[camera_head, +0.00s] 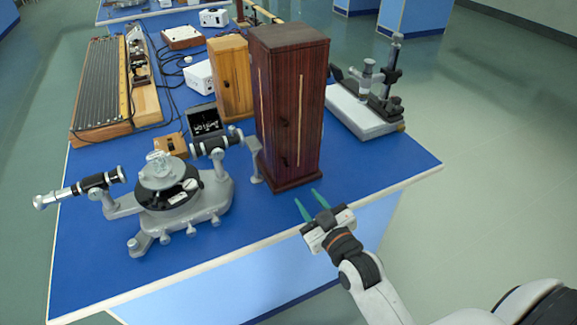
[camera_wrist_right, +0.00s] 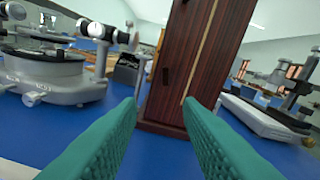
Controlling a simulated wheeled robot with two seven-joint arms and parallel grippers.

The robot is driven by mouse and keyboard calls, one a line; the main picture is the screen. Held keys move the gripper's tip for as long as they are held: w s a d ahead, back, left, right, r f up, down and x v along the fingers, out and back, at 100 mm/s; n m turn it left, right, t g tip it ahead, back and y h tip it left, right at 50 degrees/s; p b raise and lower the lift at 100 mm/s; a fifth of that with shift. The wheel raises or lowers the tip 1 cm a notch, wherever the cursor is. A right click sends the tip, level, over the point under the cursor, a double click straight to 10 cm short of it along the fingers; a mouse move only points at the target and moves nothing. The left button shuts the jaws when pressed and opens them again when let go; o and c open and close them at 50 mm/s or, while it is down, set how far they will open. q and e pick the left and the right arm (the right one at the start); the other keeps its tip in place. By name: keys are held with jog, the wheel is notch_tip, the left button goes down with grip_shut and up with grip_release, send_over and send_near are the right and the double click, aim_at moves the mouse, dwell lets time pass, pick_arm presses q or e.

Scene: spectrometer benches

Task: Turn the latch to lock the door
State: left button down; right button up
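A tall dark reddish-brown wooden cabinet (camera_head: 275,160) stands upright near the front edge of the blue bench. Its door has pale vertical strips and a small dark latch (camera_head: 284,123) about halfway up. The latch also shows as a small dark piece in the right wrist view (camera_wrist_right: 165,76); its exact turn is too small to tell. My right gripper (camera_head: 306,196) is open and empty, its two green fingers apart. It is low in front of the cabinet, below the latch and touching nothing. My left gripper is out of view.
A grey spectrometer (camera_head: 180,205) stands left of the cabinet, with an eyepiece arm close to it. A microscope-like instrument on a white base (camera_head: 360,112) is to the right. A lighter wooden box (camera_head: 231,80) is behind. The bench's front edge (camera_head: 250,247) is near my right gripper.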

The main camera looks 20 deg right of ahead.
aim_at(286, 163)
jog(key=shift+t, duration=0.3)
jog(key=w, duration=0.8)
jog(key=w+p, duration=0.1)
jog(key=w, duration=0.3)
jog(key=shift+w+r, duration=0.2)
jog(key=shift+r, duration=0.2)
jog(key=shift+c, duration=0.4)
grip_shut()
